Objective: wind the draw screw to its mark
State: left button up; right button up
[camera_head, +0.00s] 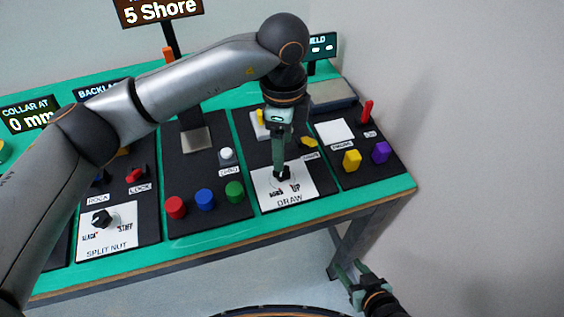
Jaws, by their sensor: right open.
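The draw control is a small black knob (285,176) on a white plate (291,193) labelled DRAW, with a mark reading UP on its right and another word, too small to read surely, on its left. My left gripper (281,168) points down at the knob, its fingertips at or just above it. It covers part of the knob, and its fingers are seen nearly edge-on, so I cannot tell whether they grip it. My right gripper (350,275) is open and empty, low in front of the table's right end.
Red (175,207), blue (205,199) and green (234,191) buttons stand left of the plate. A SPLIT NUT knob (101,218) is farther left.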

aim_at(282, 175)
pick_arm(q)
notch_tip(282, 175, down, 7)
jog(key=shift+r, duration=0.1)
dwell(0.3)
grip_shut()
dwell(0.5)
